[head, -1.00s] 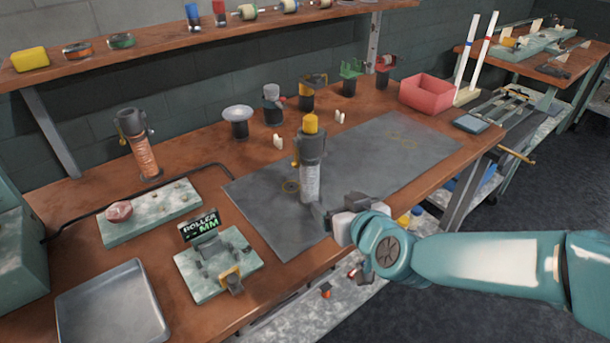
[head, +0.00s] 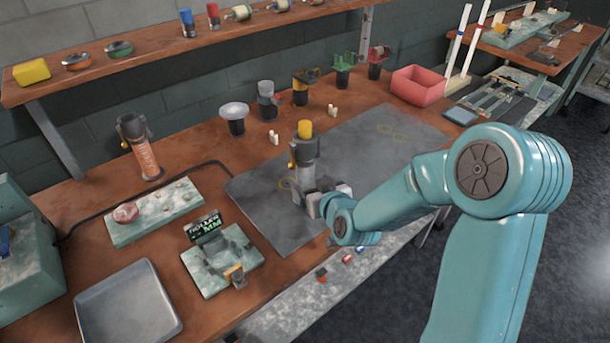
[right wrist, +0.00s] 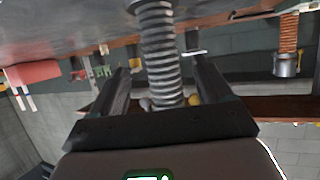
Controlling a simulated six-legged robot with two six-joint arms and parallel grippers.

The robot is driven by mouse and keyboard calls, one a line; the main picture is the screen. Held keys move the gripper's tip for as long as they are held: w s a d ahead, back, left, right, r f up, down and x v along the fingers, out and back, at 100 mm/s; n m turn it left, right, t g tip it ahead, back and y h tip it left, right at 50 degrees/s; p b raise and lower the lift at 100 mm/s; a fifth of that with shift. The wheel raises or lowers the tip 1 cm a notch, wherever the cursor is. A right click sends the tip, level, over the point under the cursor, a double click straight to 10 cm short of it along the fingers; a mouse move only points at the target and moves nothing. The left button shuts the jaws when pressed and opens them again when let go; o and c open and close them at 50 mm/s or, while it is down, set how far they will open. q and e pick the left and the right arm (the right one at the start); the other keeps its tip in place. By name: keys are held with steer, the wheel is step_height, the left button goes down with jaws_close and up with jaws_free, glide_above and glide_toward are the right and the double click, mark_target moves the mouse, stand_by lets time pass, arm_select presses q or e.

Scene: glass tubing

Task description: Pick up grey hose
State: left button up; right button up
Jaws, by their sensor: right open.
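The grey hose (head: 303,178) stands upright on the grey mat (head: 360,160). It is ribbed, with a dark grey head and a yellow top. My right gripper (head: 307,196) is at its lower part, coming from the front right. In the right wrist view, which is upside down, the ribbed grey hose (right wrist: 160,60) runs between the two dark fingers of the right gripper (right wrist: 160,75). The fingers are open, with a visible gap on both sides of the hose. My left gripper is not in view.
An orange hose (head: 147,160) stands at the back left. A roller fixture (head: 222,260), a metal tray (head: 128,308) and a marbled board (head: 155,212) lie to the left. Several holders and a red bin (head: 418,86) line the back. The right part of the mat is clear.

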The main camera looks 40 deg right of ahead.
mark_target(309, 182)
steer(key=shift+w, duration=0.25)
steer(key=p+x, duration=0.1)
steer(key=x, duration=0.4)
steer(key=shift+f+p, duration=0.15)
steer(key=shift+p, duration=0.15)
steer(key=shift+s+a, duration=0.1)
steer(key=c, duration=1.3)
